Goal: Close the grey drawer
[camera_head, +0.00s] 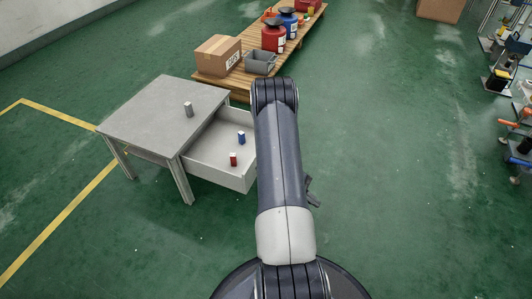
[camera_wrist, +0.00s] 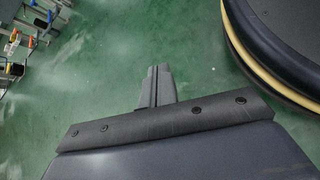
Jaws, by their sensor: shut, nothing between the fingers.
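The grey drawer (camera_head: 212,173) is pulled out from the right side of a grey table (camera_head: 150,118) in the head view. A small blue item (camera_head: 241,138) and a small red item (camera_head: 233,159) stand inside it. My arm hides the drawer's far right end. My gripper (camera_head: 314,200) shows partly past the right side of my arm, apart from the drawer and to its right. In the wrist view my gripper (camera_wrist: 157,72) is shut and empty, with floor behind it. The drawer is not in the wrist view.
A grey cylinder (camera_head: 188,109) stands on the table top. Behind, a wooden platform (camera_head: 294,51) holds a cardboard box (camera_head: 217,55), a grey bin (camera_head: 260,63) and red (camera_head: 272,38) and blue containers. Racks stand at the far right. The green floor right of my arm is clear.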

